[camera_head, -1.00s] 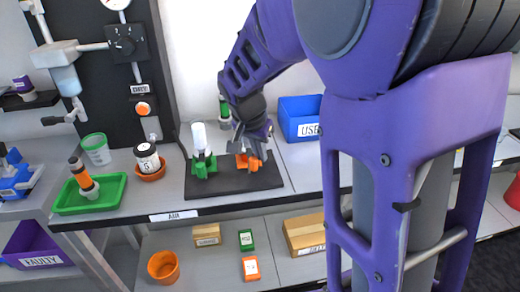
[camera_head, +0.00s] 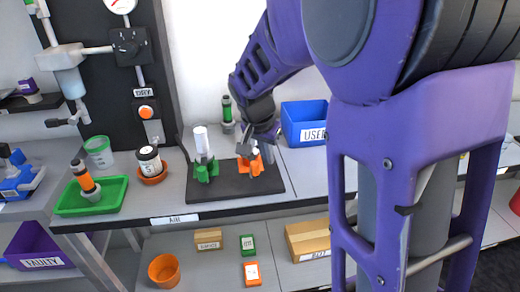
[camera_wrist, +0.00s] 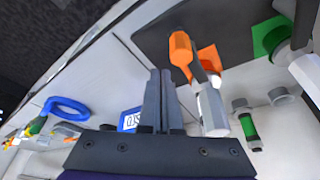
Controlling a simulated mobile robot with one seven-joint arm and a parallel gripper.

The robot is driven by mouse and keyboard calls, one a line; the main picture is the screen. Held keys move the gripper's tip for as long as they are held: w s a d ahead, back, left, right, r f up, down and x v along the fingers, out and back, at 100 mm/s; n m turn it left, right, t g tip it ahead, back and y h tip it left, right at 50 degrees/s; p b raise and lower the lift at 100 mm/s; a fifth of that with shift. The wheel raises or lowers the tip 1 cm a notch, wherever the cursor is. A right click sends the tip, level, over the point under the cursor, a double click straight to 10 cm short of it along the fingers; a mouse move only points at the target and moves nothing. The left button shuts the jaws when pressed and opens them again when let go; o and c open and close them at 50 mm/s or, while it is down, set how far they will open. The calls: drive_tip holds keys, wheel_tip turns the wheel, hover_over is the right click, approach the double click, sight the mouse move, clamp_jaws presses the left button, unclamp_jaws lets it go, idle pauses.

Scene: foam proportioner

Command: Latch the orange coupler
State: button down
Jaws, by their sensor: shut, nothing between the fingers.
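The orange coupler (camera_head: 252,166) stands on the black mat (camera_head: 225,188) on the bench, right of the green coupler (camera_head: 206,170). My gripper (camera_head: 252,141) is just above and behind the orange coupler and partly hides it. In the wrist view my gripper's two fingers (camera_wrist: 162,100) are together and empty. There the orange lever (camera_wrist: 181,50) of the coupler lies just beyond the fingertips, with a pale cylinder (camera_wrist: 212,110) close on their right. The green coupler (camera_wrist: 268,38) is farther right. I cannot tell whether the fingers touch the orange coupler, or whether its lever is closed.
A blue bin (camera_head: 304,122) stands behind, at right. A green-banded fitting (camera_head: 226,112) stands near the wall and shows in the wrist view (camera_wrist: 249,128). A green tray (camera_head: 92,197) and a jar (camera_head: 150,160) are at left. The bench right of the mat is clear.

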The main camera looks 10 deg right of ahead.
drive_tip(key=shift+w+d, duration=0.2)
drive_tip(key=shift+d, duration=0.3)
drive_tip(key=shift+w+d, duration=0.2)
drive_tip(key=shift+d, duration=0.25)
drive_tip(key=w+a+p+v, duration=0.1)
drive_tip(key=v, duration=0.9)
drive_tip(key=shift+w+p, duration=0.2)
drive_tip(key=shift+p, duration=0.15)
